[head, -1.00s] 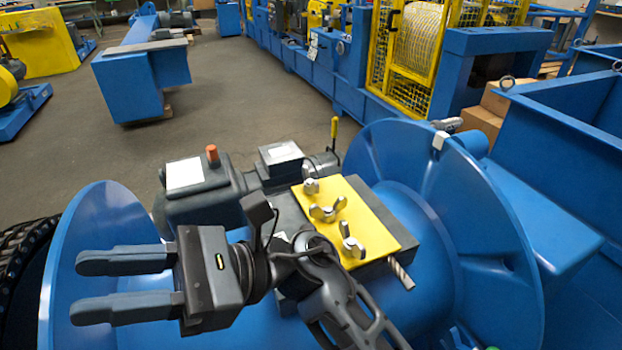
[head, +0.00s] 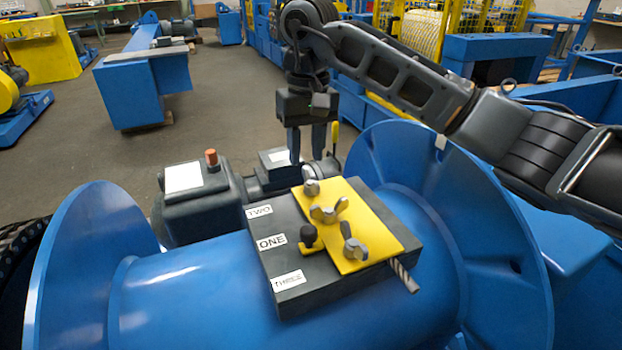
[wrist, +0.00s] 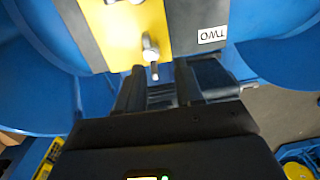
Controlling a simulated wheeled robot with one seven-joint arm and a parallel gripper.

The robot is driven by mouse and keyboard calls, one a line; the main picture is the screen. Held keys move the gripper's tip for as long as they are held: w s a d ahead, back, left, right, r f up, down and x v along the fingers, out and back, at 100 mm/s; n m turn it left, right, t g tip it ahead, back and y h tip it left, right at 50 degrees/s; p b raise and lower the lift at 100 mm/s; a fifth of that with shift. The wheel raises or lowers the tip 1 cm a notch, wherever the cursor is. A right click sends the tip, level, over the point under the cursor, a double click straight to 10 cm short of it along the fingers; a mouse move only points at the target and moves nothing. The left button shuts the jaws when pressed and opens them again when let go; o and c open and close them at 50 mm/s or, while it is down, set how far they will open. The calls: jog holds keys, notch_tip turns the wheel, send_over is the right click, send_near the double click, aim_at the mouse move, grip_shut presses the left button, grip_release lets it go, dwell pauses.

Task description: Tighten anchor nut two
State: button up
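A yellow plate (head: 376,222) lies on a dark block (head: 300,290) on the blue drum, with labels TWO, ONE and THREE along its left side. The anchor nut by label TWO (head: 259,211) is the far one (head: 311,187); the middle wing nut (head: 328,212) and near wing nut (head: 352,248) sit closer. My gripper (head: 306,158) points down behind and above the far nut, its two fingers apart and empty. In the wrist view, the far nut (wrist: 150,46) and its stud show just beyond the gap between the open fingers (wrist: 159,80), apart from them.
A dark knob (head: 308,236) stands on a yellow tab beside label ONE. A strand end (head: 404,276) sticks out of the block's right side. A motor with an orange cap (head: 211,158) lies behind left. Blue drum flanges (head: 95,255) rise on both sides.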

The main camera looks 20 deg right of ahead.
aim_at(311, 175)
jog(key=shift+w+d+r, duration=0.15)
jog(key=shift+d, duration=0.45)
jog(key=shift+d+f, duration=0.1)
jog(key=shift+f, duration=3.65)
grip_shut()
